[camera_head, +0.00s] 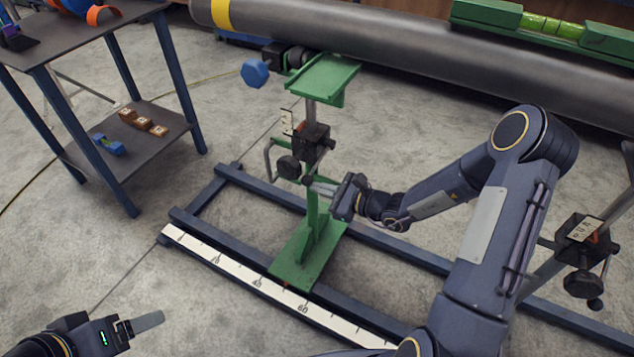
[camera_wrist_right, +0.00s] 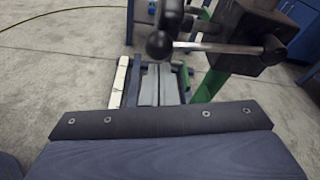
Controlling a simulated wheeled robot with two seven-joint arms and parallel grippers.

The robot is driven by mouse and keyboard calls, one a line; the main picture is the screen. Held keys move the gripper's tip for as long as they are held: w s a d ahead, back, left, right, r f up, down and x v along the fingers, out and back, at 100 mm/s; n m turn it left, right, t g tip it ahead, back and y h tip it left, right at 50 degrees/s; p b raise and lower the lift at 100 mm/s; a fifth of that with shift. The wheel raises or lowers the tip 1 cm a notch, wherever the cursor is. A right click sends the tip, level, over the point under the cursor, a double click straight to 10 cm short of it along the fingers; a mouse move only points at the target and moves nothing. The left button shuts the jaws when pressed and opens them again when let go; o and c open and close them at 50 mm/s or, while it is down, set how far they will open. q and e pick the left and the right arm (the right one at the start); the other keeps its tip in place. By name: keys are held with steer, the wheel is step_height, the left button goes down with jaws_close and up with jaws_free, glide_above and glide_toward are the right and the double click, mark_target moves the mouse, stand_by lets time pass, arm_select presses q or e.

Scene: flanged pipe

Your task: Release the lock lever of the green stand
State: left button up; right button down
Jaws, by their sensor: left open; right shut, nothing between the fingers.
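The green stand (camera_head: 305,245) stands on the blue rail frame, with a black clamp block (camera_head: 316,140) on its post. The lock lever is a thin metal rod (camera_wrist_right: 220,48) from the block (camera_wrist_right: 250,35) to a black ball (camera_wrist_right: 158,44). In the head view the ball (camera_head: 308,180) hangs below the block, beside a larger black knob (camera_head: 288,167). My right gripper (camera_head: 322,188) is shut and empty, its tips close to the ball; contact cannot be told. Its grey fingers (camera_wrist_right: 157,84) show below the ball in the wrist view. My left gripper (camera_head: 148,322) is open and empty at bottom left.
A large grey pipe (camera_head: 390,45) runs behind the stand. A scale strip (camera_head: 255,280) lies along the rail frame. A second clamp (camera_head: 585,250) with knobs is at the right. A blue-legged table (camera_head: 115,105) stands at the left. Floor between table and rails is clear.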

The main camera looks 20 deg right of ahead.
arm_select(q)
step_height(320, 180, up, 12)
steer(key=p, duration=1)
steer(key=shift+d+p, duration=0.15)
steer(key=shift+p, duration=0.2)
arm_select(e)
step_height(320, 180, up, 9)
steer(key=m+g+y, duration=0.1)
steer(key=m, duration=0.4)
steer(key=shift+w+d, duration=0.2)
steer(key=shift+d, duration=0.05)
arm_select(q)
steer(key=shift+w+r, duration=0.15)
arm_select(e)
steer(key=shift+w, duration=0.1)
